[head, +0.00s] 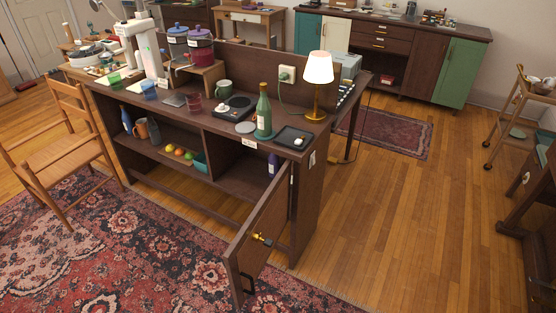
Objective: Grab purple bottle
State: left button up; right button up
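A purple bottle (273,165) stands upright in the right-hand compartment of the dark wooden cabinet (236,184), near that compartment's right side. Its lower part is partly hard to make out in the shade. The cabinet door (262,240) hangs wide open toward the front, with a brass fitting and a dark handle on it. Neither of my grippers is in view.
The cabinet top holds a green bottle (263,115), a lit lamp (318,80), a black tray (294,138) and mugs. A blue bottle (126,119) and fruit sit in the left compartment. A wooden chair (62,150) stands left.

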aim_at(273, 159)
jog(key=i+z, duration=0.3)
jog(key=i, duration=0.6)
